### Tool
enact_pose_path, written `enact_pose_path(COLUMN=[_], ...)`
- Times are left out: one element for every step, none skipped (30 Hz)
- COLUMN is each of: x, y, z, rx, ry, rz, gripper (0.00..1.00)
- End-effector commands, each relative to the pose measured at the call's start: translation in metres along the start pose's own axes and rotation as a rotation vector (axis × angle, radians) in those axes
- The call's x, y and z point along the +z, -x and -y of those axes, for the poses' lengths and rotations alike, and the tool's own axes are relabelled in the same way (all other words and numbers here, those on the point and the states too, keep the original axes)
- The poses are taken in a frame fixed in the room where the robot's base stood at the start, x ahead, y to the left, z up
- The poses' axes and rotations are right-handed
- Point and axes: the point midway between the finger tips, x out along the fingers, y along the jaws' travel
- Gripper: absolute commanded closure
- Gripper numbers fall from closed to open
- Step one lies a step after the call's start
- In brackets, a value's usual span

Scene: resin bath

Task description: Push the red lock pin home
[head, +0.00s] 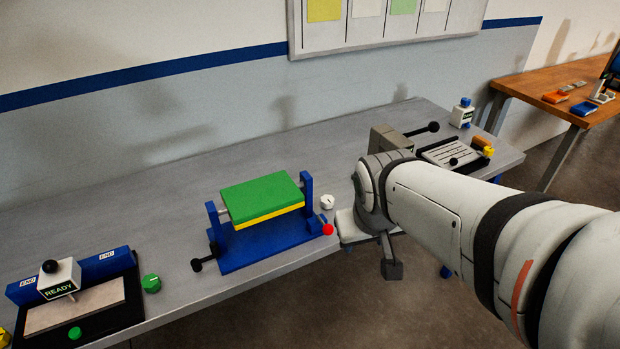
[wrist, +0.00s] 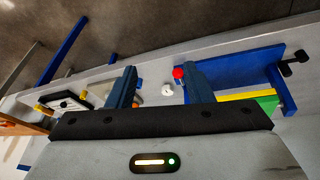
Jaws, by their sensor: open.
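The red lock pin (head: 328,229) shows as a small red ball at the right end of a blue fixture (head: 262,248). In the wrist view the red pin (wrist: 178,73) appears just left of the right finger, inside the gap between my fingers. My gripper (wrist: 160,70) is open, with two dark blue fingers apart and nothing held. In the head view its end is just right of the red pin, with the fingers mostly hidden. I cannot tell whether a finger touches the pin.
The fixture holds a green block (head: 262,196) with a yellow layer under it between blue uprights. A black handle (head: 197,265) sticks out at its left. A white knob (head: 327,201) stands close behind the red pin. A READY fixture (head: 60,279) is at the left.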

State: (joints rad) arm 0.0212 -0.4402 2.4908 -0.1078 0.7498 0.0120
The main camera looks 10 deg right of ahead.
Motion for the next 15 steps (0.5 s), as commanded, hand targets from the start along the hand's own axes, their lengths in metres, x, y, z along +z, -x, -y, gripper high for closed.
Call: enact_pose_path(x=[-0.015, -0.026, -0.041, -0.052, -0.064, -0.078, -0.088, -0.098, -0.109, -0.116, -0.123, -0.131, -0.136, -0.14, -0.143], y=[-0.014, -0.022, -0.034, -0.043, -0.052, -0.065, -0.074, -0.083, -0.095, -0.105, -0.114, -0.126, -0.136, -0.145, -0.157], z=[-0.014, -0.023, -0.035, -0.045, -0.053, -0.063, -0.07, -0.075, -0.081, -0.084, -0.086, -0.089, -0.09, -0.089, -0.087], rx=[0.039, 0.065, 0.098, 0.121, 0.14, 0.161, 0.171, 0.177, 0.178, 0.171, 0.167, 0.159, 0.144, 0.123, 0.089], ry=[0.022, 0.044, 0.078, 0.109, 0.143, 0.19, 0.226, 0.263, 0.312, 0.349, 0.386, 0.435, 0.472, 0.509, 0.556], rz=[-0.031, -0.06, -0.1, -0.131, -0.164, -0.207, -0.239, -0.271, -0.315, -0.346, -0.38, -0.425, -0.459, -0.492, -0.538], gripper=[0.54, 0.54, 0.54, 0.54, 0.54, 0.54, 0.54, 0.54, 0.54, 0.54, 0.54, 0.54, 0.54, 0.54, 0.54])
